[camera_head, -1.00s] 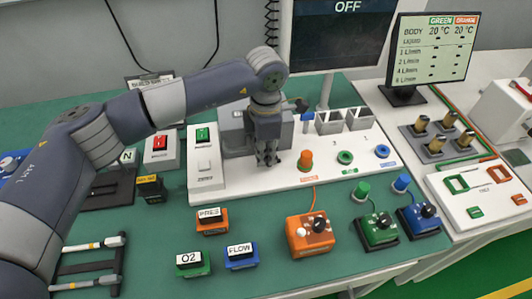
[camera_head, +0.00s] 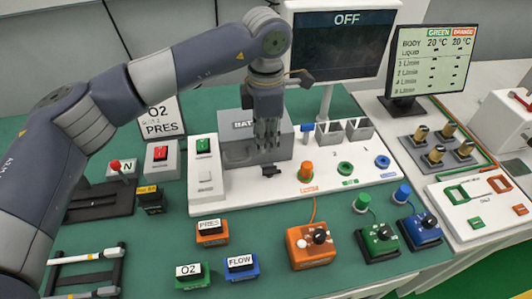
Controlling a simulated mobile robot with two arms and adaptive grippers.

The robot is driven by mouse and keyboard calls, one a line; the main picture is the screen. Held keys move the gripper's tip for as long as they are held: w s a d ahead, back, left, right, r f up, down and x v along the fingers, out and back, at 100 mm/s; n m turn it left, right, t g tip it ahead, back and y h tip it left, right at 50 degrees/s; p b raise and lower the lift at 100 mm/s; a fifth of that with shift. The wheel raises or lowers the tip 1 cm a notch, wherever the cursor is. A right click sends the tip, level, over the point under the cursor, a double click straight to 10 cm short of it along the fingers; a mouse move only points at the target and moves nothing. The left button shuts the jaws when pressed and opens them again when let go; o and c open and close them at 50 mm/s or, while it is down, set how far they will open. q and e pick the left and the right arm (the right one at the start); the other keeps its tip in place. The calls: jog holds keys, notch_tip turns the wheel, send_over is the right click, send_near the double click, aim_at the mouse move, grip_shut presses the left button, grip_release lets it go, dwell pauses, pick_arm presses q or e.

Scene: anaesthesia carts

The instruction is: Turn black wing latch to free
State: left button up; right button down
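A small black wing latch (camera_head: 268,170) lies on the white panel (camera_head: 235,198), in front of the grey box marked "BAT" (camera_head: 228,150). My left gripper (camera_head: 267,147) points down just above and behind the latch in the picture, with a visible gap between its fingertips and the latch. Its fingers are small and dark here, and I cannot tell how far apart they are. It partly covers the grey box's front. The latch's exact turn is too small to read. My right gripper is not in view.
An orange knob (camera_head: 306,170) stands right of the latch, with green and blue ports beyond. Orange, green and blue control boxes stand in front on the green table. An "OFF" screen (camera_head: 340,45) stands behind.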

pick_arm(q)
jog(key=shift+r, duration=1.55)
